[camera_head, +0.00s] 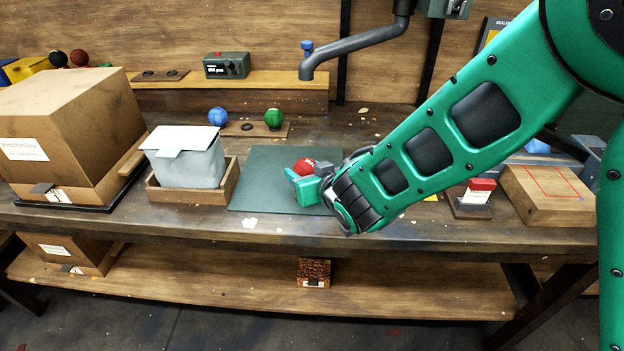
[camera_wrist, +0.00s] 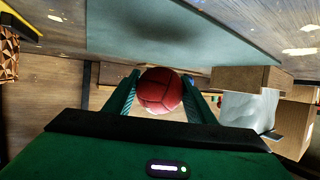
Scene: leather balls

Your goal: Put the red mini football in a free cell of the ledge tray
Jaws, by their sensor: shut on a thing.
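My gripper (camera_head: 306,182) is shut on the red mini football (camera_head: 304,166), above the dark green mat in the middle of the bench. In the wrist view the red ball (camera_wrist: 160,91) sits between the two green fingers. A small brown tray (camera_head: 160,75) with dark round cells lies on the raised back ledge at the left, and no ball shows in its visible cells. A second low tray (camera_head: 255,129) on the bench top bears a blue ball (camera_head: 218,116) and a green ball (camera_head: 273,118), with a bare dark cell between them.
A large cardboard box (camera_head: 70,120) fills the left side. A green device (camera_head: 227,66) sits right of the ledge tray.

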